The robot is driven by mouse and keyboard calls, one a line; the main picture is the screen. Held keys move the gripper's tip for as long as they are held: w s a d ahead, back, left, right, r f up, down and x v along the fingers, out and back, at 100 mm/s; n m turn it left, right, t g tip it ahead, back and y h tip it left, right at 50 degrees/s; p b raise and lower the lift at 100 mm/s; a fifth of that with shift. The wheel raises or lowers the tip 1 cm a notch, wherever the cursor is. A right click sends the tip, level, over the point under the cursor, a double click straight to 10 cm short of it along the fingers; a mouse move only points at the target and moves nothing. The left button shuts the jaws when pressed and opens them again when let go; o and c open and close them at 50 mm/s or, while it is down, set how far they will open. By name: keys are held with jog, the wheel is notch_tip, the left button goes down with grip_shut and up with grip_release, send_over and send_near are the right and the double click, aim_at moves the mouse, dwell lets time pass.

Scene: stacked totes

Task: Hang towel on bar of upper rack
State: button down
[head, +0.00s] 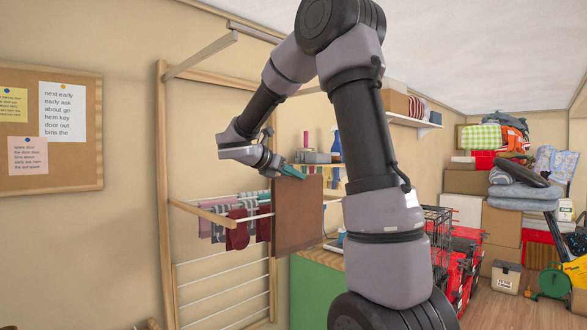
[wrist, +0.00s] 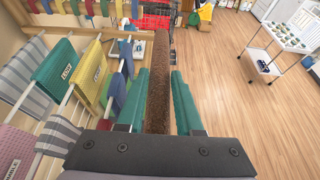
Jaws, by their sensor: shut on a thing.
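A brown towel (head: 298,222) hangs flat and straight down from my gripper (head: 290,171), beside the front right end of the lower rack. In the wrist view the towel (wrist: 160,62) is seen edge-on between the teal fingers of my gripper (wrist: 159,80), which is shut on it. The upper rack (head: 201,55) sticks out from the wall frame, higher than my gripper and to its left. I cannot tell whether the towel touches the lower rack.
The lower rack (head: 198,212) carries several small cloths, including a teal cloth (wrist: 53,65) and a yellow cloth (wrist: 89,73). A green cabinet (head: 313,285) stands beyond the towel. A white trolley (wrist: 279,37) stands on open wooden floor at right.

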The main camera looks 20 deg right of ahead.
aim_at(294, 204)
jog(key=shift+f, duration=4.6)
jog(key=shift+c, duration=2.4)
grip_release()
